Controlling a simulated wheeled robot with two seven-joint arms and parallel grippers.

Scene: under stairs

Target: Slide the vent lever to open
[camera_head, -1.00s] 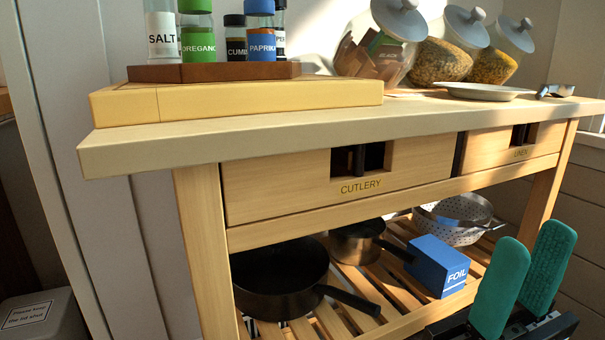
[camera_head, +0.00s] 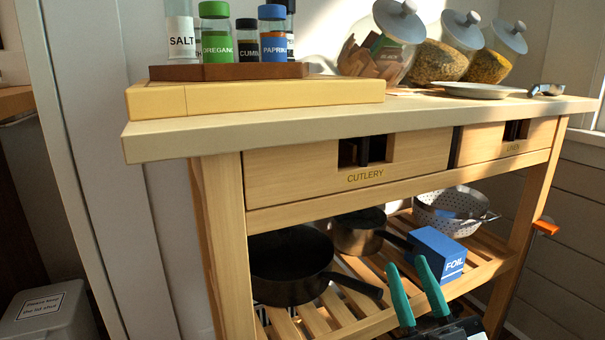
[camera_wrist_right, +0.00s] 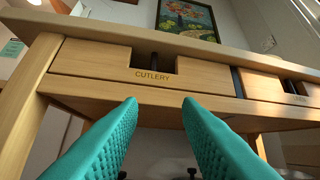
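No part is clearly recognisable as a vent lever. A small orange piece (camera_head: 546,226) shows on the right, beside the table's right leg and in front of the panelled wall; it may be a lever, but it is too small to tell. My right gripper (camera_head: 407,265), with teal fingers, is low in front of the table's slatted shelf, left of the orange piece and well apart from it. In the right wrist view its fingers (camera_wrist_right: 160,103) are spread with nothing between them, facing the drawer fronts. My left gripper is out of view.
The wooden table (camera_head: 300,128) has a cutlery drawer (camera_head: 300,172) and a linen drawer (camera_head: 480,145). Its lower shelf holds a black pan (camera_head: 290,262), a saucepan (camera_head: 357,232), a blue foil box (camera_head: 435,255) and a colander (camera_head: 450,210). A bin (camera_head: 45,315) stands lower left.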

